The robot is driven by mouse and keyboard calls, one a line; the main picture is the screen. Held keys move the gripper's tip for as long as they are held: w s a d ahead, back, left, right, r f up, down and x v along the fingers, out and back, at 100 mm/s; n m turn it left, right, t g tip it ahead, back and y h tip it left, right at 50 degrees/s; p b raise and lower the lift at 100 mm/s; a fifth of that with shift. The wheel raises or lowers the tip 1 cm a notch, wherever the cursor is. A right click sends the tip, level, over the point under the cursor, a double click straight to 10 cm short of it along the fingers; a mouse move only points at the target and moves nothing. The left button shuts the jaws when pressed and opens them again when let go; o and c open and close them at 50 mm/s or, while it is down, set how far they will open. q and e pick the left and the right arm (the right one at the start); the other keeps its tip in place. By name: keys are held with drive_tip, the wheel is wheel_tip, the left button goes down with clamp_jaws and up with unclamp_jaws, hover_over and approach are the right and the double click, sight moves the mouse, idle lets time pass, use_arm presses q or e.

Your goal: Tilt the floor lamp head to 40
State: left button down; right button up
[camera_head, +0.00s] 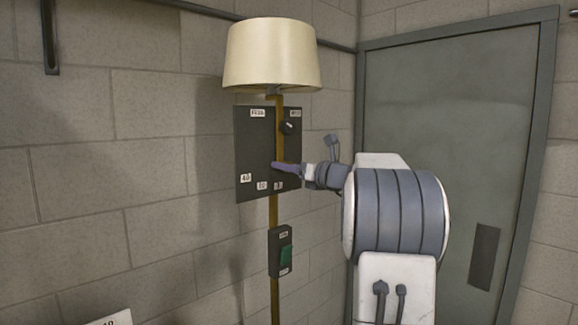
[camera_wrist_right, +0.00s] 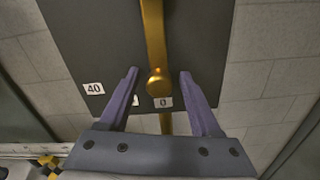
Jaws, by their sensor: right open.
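The floor lamp has a cream shade (camera_head: 272,55) on an upright brass pole (camera_head: 274,215). Behind the pole is a dark panel (camera_head: 255,140) with white labels, one reading 40 (camera_head: 246,178). In the right wrist view, the 40 label (camera_wrist_right: 93,88) is left of the 0 label (camera_wrist_right: 163,102). A brass bar with a rounded end (camera_wrist_right: 157,84) reaches down close to the 0. My right gripper (camera_head: 276,166) is in front of the panel. Its purple fingers are open, one on each side of the bar's end (camera_wrist_right: 158,73), with gaps showing. My left gripper is out of view.
A dark knob (camera_head: 290,127) sits at the panel's upper right. A switch box with a green rocker (camera_head: 286,256) is lower on the pole. A grey door (camera_head: 455,120) stands behind my right arm. The block wall (camera_head: 120,150) to the left is mostly bare.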

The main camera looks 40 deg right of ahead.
clamp_jaws()
idle(1.4)
